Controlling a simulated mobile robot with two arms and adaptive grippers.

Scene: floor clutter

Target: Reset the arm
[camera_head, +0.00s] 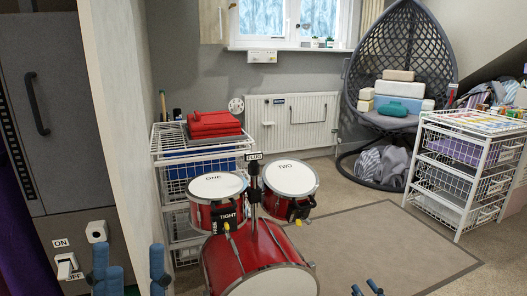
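My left gripper (132,272) stands at the bottom left edge of the head view. Its blue fingers are apart with a clear gap between them, and nothing shows in the gap. My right gripper (367,289) shows only as small blue tips at the bottom edge, right of the drum set. The rest of it is below the picture, so its opening is hidden. Neither gripper is seen holding anything.
A red drum set (262,262) stands in front of me between the grippers. A wire rack (163,158) is behind it. A rug (385,240) lies bare on the right. A hanging chair (352,95) and drawer cart (432,165) stand beyond. Wall switches (66,266) are at left.

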